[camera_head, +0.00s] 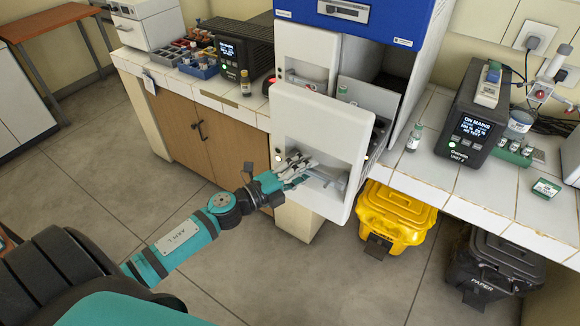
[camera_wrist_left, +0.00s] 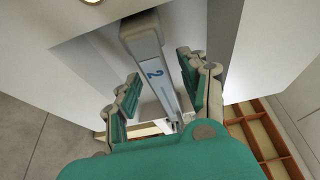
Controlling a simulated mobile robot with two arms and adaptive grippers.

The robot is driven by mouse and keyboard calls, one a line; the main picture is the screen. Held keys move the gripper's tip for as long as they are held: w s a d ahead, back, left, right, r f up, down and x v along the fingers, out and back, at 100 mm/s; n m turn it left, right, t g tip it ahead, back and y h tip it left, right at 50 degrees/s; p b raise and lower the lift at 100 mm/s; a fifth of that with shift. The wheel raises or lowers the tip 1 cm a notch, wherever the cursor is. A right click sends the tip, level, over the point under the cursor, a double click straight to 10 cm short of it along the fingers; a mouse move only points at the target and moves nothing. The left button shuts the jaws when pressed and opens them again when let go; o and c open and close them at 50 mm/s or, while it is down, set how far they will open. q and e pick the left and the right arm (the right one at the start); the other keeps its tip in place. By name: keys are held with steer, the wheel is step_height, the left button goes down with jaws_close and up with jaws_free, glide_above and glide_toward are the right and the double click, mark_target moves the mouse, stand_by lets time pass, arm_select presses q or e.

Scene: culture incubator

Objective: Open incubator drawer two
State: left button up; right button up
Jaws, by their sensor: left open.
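The incubator (camera_head: 405,22) has a blue top and a white body. Drawer two's white front (camera_head: 312,122) stands well forward of the body, with an open interior and a small vial visible behind it. Its grey handle (camera_head: 332,180) sits in a recess low on the front. In the left wrist view the handle bar (camera_wrist_left: 155,75) bears a blue "2" and lies between my spread fingers. My left gripper (camera_head: 295,168) is open around the handle; contact with it cannot be told. My right gripper is out of view.
A yellow bin (camera_head: 395,215) stands under the counter just right of the drawer, and a black paper bin (camera_head: 495,265) farther right. The floor (camera_head: 320,275) in front is clear.

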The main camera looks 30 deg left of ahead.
arm_select(q)
steer(key=v, duration=1.1)
steer(key=shift+s, duration=0.25)
steer(key=shift+a, duration=0.1)
steer(key=s+a+f+n+g+y+b, duration=0.1)
steer(key=a+f+n+y, duration=0.25)
steer(key=f, duration=0.55)
steer(key=a+f+n+g+y, duration=0.1)
steer(key=a+f+n+y, duration=0.1)
steer(key=f+n, duration=0.5)
steer(key=s+f+n+g+y+b, duration=0.15)
steer(key=s+f, duration=0.25)
steer(key=f, duration=0.6)
steer(key=s+f+n+g+y, duration=0.1)
steer(key=s+f+n+g, duration=0.15)
steer(key=f, duration=0.75)
steer(key=s+d+f+n+g+b, duration=0.1)
steer(key=s+d+f+n+g, duration=0.2)
steer(key=s+d+f, duration=0.3)
steer(key=s+d+f+n+g+b, duration=0.1)
steer(key=s+d+f+n+g, duration=0.2)
steer(key=s+f, duration=1.2)
steer(key=s+d+g, duration=0.3)
steer(key=s, duration=0.3)
steer(key=shift+s+d+f+h, duration=0.15)
steer(key=shift+s+d+h, duration=0.15)
steer(key=shift+s, duration=0.05)
